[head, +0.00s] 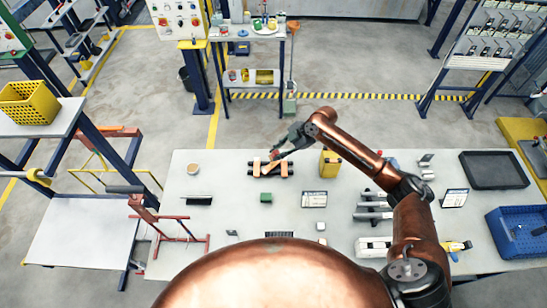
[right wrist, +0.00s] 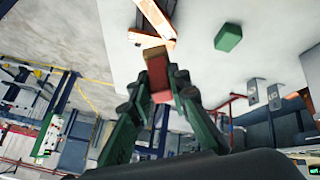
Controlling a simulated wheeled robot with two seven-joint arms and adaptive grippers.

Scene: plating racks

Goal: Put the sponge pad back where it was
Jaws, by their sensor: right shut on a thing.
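My right gripper (head: 274,155) is over the back middle of the white table, its green fingers also showing in the right wrist view (right wrist: 160,85). It is shut on a small block, reddish with a tan end (right wrist: 157,70), which looks like the sponge pad. In the head view the pad is tiny and mostly hidden by the fingers. The pad is close to copper bars (right wrist: 152,22) on a dark rack (head: 282,174); I cannot tell whether it touches them. My left gripper is not in view.
A green block (head: 266,197) lies in front of the rack. A black tray (head: 492,170) and blue crate (head: 522,231) are at the right. Bare table lies between cup and rack.

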